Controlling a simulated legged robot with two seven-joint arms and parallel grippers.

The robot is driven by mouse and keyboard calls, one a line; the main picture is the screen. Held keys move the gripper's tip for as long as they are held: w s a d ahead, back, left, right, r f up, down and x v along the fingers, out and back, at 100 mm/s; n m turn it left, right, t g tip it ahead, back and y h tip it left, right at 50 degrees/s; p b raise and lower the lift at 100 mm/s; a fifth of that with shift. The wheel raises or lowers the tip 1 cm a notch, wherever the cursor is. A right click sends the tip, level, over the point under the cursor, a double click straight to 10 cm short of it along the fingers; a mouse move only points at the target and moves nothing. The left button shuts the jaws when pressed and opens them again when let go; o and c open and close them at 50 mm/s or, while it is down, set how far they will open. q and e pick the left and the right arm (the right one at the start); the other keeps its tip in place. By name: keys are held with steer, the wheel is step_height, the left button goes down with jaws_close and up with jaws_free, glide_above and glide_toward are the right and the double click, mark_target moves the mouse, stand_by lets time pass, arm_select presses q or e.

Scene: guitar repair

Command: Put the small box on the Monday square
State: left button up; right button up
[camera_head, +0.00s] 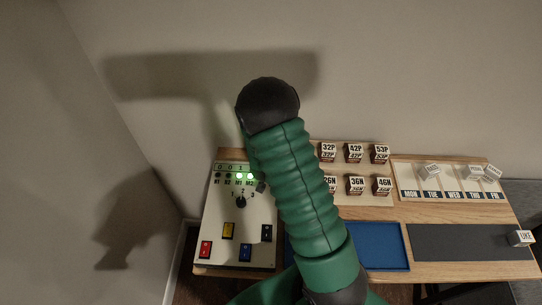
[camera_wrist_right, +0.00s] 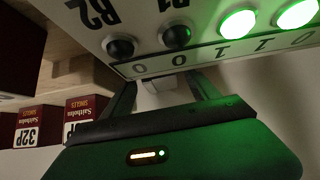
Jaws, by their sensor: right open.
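The weekday board (camera_head: 447,181) stands at the right in the head view, and its MON square (camera_head: 410,185) looks empty. I cannot tell which one the task names. My right gripper (camera_wrist_right: 165,92) is open beside the control panel in the wrist view; a pale patch shows between its fingers. My arm hides most of it in the head view. My left gripper is not in view.
The control panel (camera_head: 217,215) has two lit green lights, a knob and coloured switches. Boxes of strings (camera_head: 355,153) stand on shelves at the middle, also in the wrist view (camera_wrist_right: 37,125). A blue tray (camera_head: 385,247) and a dark mat (camera_head: 460,243) lie in front.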

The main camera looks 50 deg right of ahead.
steer(key=shift+x, duration=0.9)
steer(key=c, duration=0.5)
jaws_close()
steer(key=shift+r, duration=0.15)
